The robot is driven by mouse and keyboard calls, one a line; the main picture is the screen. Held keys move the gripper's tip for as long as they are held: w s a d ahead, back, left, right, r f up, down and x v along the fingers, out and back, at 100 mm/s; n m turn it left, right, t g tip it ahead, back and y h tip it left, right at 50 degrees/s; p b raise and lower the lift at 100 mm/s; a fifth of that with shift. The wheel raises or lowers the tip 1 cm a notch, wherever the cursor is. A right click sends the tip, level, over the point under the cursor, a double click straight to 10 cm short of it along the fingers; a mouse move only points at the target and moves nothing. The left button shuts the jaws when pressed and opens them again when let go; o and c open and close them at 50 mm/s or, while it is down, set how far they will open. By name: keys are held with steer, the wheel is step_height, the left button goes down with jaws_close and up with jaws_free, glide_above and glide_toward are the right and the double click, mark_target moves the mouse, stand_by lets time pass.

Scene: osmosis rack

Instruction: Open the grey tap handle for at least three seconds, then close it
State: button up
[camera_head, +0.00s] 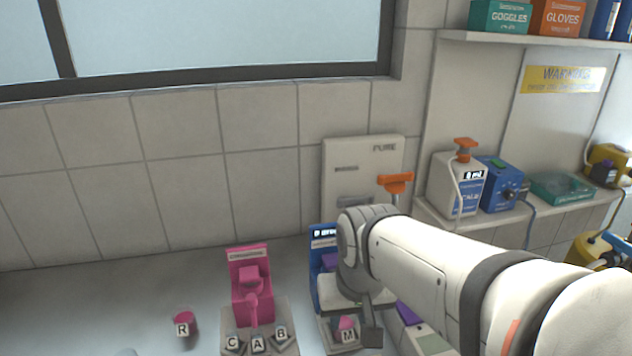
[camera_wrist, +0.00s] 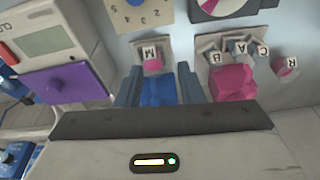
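I cannot make out the grey tap handle clearly in either view. In the head view a white wall unit (camera_head: 362,160) with small dark lettering stands behind my arm, and its lower part is hidden by the arm. An orange lever-shaped piece (camera_head: 396,183) shows just above my arm. My gripper (camera_wrist: 159,76) is open in the wrist view, with its two grey-blue fingers apart on either side of a blue stand (camera_wrist: 160,92). I see nothing clamped between them. In the head view my wrist hangs in front of the blue stand (camera_head: 322,238).
A pink stand (camera_head: 249,271) and lettered blocks (camera_head: 257,344) are left of my gripper. A block marked M (camera_head: 348,336) is close by it. A pink pot marked R (camera_head: 185,323) is farther left. Bottles and boxes fill the right ledge (camera_head: 520,217). The counter's far left is clear.

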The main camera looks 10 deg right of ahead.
steer(key=w+d+r+m+p, duration=0.1)
steer(key=w+r+m+p, duration=0.15)
steer(key=w+r, duration=0.4)
step_height(320, 180, up, 2)
steer(key=m+g+p, duration=0.3)
steer(key=m+p, duration=0.6)
steer(key=m, duration=0.5)
glide_above(356, 197)
steer(key=shift+s+a+r, duration=0.1)
steer(key=shift+r, duration=0.05)
steer(key=shift+w+f, duration=0.2)
steer(key=shift+f+m+p, duration=0.25)
steer(key=shift+f+p, duration=0.85)
steer(key=shift+f, duration=2.8)
jaws_close()
